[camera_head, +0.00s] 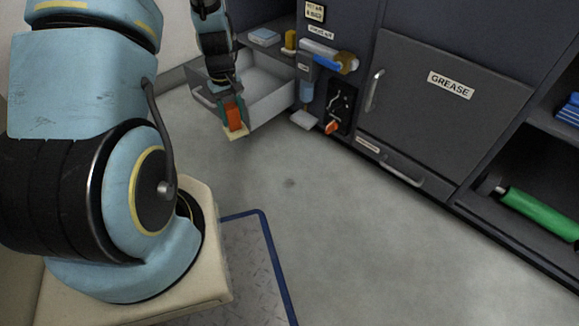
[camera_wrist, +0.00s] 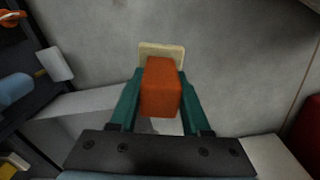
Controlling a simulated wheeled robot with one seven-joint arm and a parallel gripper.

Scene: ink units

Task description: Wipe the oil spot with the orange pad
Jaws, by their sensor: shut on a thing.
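The orange pad (camera_head: 234,117) is an orange block with a pale cream base. My gripper (camera_head: 233,108) is shut on it and holds it by an open drawer, left of the middle in the head view. In the wrist view the pad (camera_wrist: 161,88) sits between the two green fingers of my gripper (camera_wrist: 160,100), its cream base (camera_wrist: 162,48) facing away from me. The oil spot (camera_head: 290,183) is a small dark smudge on the grey floor, below and to the right of the pad in the head view. The pad is apart from it.
An open light drawer (camera_head: 270,97) stands out behind my gripper. A green roll (camera_head: 540,213) lies on a low shelf. The floor around the spot is clear.

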